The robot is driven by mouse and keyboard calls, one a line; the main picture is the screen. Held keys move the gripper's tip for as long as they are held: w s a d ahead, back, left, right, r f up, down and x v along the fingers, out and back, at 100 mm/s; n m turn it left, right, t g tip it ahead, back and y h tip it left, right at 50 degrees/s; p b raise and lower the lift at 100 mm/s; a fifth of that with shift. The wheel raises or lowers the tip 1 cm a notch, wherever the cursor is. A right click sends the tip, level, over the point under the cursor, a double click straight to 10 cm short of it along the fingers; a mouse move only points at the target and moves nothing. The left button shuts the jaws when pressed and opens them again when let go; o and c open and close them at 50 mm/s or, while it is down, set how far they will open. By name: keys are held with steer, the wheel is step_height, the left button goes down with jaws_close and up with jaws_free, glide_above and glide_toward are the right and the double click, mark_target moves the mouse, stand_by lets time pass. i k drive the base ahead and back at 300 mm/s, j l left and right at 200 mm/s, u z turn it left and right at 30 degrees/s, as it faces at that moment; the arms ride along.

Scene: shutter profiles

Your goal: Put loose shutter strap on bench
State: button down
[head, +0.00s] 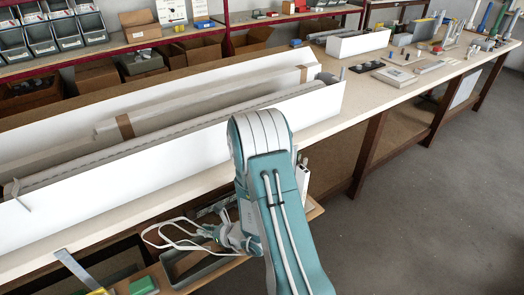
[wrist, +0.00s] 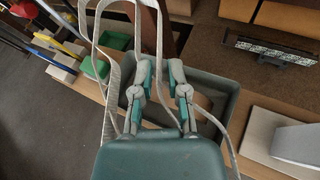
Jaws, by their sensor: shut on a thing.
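My gripper (head: 215,232) is at the lower middle of the head view, in front of the bench's near edge and low over a lower shelf. In the wrist view my gripper (wrist: 160,72) is shut on the pale shutter strap (wrist: 158,30). The strap (head: 165,222) shows in the head view as thin white loops spreading left from the fingers; in the wrist view its strands also hang past both fingers. The bench (head: 365,98) has a pale top running from lower left to upper right. Part of the gripper is hidden behind my arm in the head view.
A grey bin (wrist: 222,88) lies below the gripper in the wrist view. A long white box (head: 130,172) with shutter profiles fills the bench's left part. Flat parts (head: 396,77) lie farther right, with bare bench between. A green block (head: 143,286) is at the bottom.

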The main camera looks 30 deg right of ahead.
mark_target(352, 94)
steer(key=u, duration=2.5)
steer(key=k+l+u, duration=0.2)
steer(key=u, duration=0.2)
steer(key=k+u, duration=0.4)
steer(key=k+l+z, duration=0.15)
steer(key=k+z, duration=0.25)
steer(key=k, duration=0.75)
steer(key=k+z, duration=0.45)
steer(key=k, duration=0.2)
steer(key=k+l+z, duration=0.1)
steer(key=k+z, duration=0.35)
steer(key=k, duration=0.2)
steer(key=k+z, duration=0.15)
steer(key=z, duration=0.3)
steer(key=k+z, duration=0.1)
steer(key=z, duration=0.35)
steer(key=k+l+z, duration=0.15)
steer(key=z, duration=0.35)
